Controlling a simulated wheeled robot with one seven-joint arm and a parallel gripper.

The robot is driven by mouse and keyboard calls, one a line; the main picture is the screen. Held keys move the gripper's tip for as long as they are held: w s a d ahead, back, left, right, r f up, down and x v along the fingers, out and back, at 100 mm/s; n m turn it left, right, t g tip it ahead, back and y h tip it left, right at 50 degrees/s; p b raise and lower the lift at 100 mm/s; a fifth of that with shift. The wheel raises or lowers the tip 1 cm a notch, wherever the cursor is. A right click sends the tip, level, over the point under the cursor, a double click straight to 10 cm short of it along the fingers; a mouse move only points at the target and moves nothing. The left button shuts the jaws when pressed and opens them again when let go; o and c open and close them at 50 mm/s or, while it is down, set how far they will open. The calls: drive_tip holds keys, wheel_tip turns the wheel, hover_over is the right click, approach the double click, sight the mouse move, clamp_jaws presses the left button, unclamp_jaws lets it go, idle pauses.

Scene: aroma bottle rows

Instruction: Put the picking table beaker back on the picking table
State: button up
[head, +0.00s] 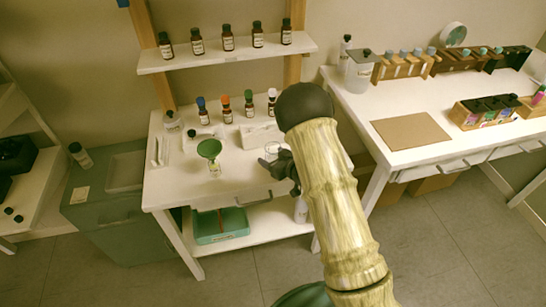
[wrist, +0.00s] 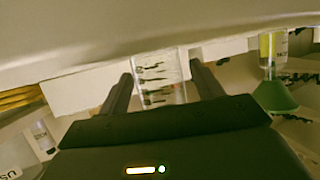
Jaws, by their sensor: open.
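The beaker (wrist: 160,85) is clear glass with dark printed marks. In the wrist view it sits between the two fingers of my gripper (wrist: 161,73), which are open on either side of it. In the head view my gripper (head: 282,166) is low over the right part of the white picking table (head: 170,190). The beaker's clear rim (head: 271,147) shows just behind it, and my arm hides much of that area. The beaker seems to stand on the table top, but its base is hidden.
A green funnel (head: 209,149) sits in a glass vessel left of my gripper; it also shows in the wrist view (wrist: 274,96). Several capped bottles stand behind on the table and on a shelf (head: 230,57) above. A second table (head: 375,110) stands at the right.

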drive_tip(key=v, duration=1.1)
drive_tip(key=shift+s+d+b, duration=0.2)
drive_tip(key=shift+s+b, duration=0.05)
drive_tip(key=shift+b, duration=0.15)
drive_tip(key=shift+r, duration=0.1)
drive_tip(key=s+d+r+m+g+h, duration=0.2)
drive_tip(key=s+d+r+m+h, duration=0.15)
drive_tip(key=d+h, duration=0.45)
drive_tip(key=s+d+r+m+g, duration=0.1)
drive_tip(key=s+r+m+g, duration=0.1)
drive_tip(key=s, duration=0.5)
drive_tip(key=s+d+r+m+g, duration=0.1)
drive_tip(key=s+r+m+g, duration=0.1)
drive_tip(key=s, duration=0.6)
drive_tip(key=shift+d+r+g, duration=0.35)
drive_tip(key=shift+r+g, duration=0.15)
drive_tip(key=shift+g, duration=0.4)
